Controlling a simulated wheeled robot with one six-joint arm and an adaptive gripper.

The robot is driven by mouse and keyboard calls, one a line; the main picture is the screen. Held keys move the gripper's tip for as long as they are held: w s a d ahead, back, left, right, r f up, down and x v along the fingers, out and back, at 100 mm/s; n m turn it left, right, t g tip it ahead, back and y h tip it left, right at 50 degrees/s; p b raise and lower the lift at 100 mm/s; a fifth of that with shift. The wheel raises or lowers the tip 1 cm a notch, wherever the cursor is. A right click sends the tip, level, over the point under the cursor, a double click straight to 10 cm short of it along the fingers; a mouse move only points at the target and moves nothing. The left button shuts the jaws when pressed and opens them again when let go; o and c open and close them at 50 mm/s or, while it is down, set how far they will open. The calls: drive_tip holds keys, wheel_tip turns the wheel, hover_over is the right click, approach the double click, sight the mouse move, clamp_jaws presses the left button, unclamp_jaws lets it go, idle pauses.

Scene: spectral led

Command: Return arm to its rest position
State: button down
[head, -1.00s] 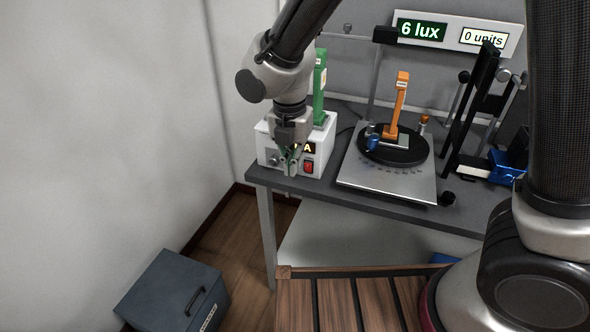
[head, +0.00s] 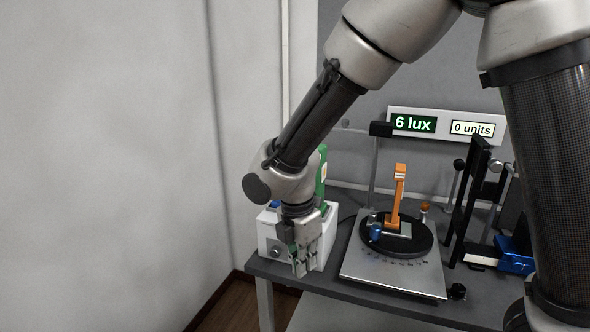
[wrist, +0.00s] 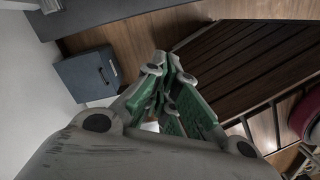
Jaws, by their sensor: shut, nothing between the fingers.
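My gripper (head: 300,268) hangs at the front left of the grey table, in front of the white power box (head: 268,240). Its fingers point down and are shut with nothing between them. In the wrist view, the green-padded fingers (wrist: 165,75) come together near the middle. My arm reaches down to it from the upper right in the head view. The gripper hides part of the box's front, including its display. I cannot tell how close the fingers are to the box.
A turntable (head: 395,235) with an orange post (head: 398,195) stands right of the gripper on a metal plate (head: 390,275). A display panel (head: 447,126) reads 6 lux and 0 units. A dark blue box (wrist: 87,74) sits on the floor.

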drive_tip(key=s+d+r+m+t, duration=0.1)
drive_tip(key=s+d+r+m, duration=0.2)
drive_tip(key=d+r+m, duration=0.3)
drive_tip(key=s+d+r+m+t, duration=0.1)
drive_tip(key=s+d+r+m, duration=0.3)
drive_tip(key=d+m, duration=0.7)
drive_tip(key=s+d+r+m+t+y, duration=0.1)
drive_tip(key=s+d+r+m, duration=0.3)
drive_tip(key=d, duration=1.3)
wheel_tip(320, 180, up, 4)
drive_tip(key=m+t, duration=0.1)
drive_tip(key=m, duration=0.4)
drive_tip(key=shift+s+d+r, duration=0.15)
drive_tip(key=shift+s+d, duration=0.1)
